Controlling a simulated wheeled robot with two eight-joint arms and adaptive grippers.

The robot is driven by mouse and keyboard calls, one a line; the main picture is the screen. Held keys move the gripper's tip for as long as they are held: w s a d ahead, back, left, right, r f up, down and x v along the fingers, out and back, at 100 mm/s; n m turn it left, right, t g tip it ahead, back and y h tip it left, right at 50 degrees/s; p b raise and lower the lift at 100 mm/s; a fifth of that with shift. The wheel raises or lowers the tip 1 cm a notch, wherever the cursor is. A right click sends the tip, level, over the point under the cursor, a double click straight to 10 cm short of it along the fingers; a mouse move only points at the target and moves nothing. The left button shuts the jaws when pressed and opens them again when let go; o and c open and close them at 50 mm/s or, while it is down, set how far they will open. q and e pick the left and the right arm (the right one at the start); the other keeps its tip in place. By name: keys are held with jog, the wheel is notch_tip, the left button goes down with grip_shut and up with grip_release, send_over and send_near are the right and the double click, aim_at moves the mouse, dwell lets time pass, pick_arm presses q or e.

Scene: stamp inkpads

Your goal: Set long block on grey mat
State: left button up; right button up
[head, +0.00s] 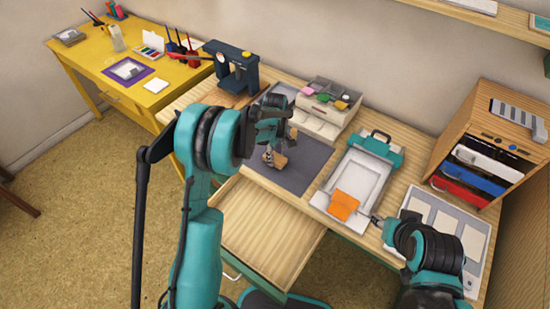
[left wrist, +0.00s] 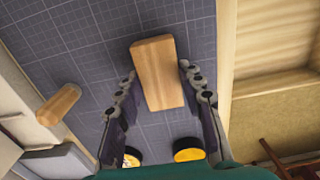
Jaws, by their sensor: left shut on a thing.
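The long block (left wrist: 157,72) is a light wooden bar, seen end to end between the fingertips in the left wrist view. In the head view the block (head: 279,161) shows partly below my left gripper (head: 270,156). That gripper is shut on the block, over the grey mat (head: 312,166). The mat's grid lines show around the block in the left wrist view (left wrist: 205,35). I cannot tell whether the block touches the mat. My right gripper (head: 375,219) is beside an orange piece (head: 343,205); its jaws are too small to read.
A smaller wooden piece (left wrist: 60,105) lies near the mat's left side in the left wrist view. An open drawer (head: 258,228) juts out in front. A white tray with a teal clamp (head: 367,163) stands right of the mat, and a white organiser (head: 322,112) behind.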

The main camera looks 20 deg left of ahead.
pick_arm(q)
jog(key=shift+f, duration=0.15)
jog(key=o, duration=1.2)
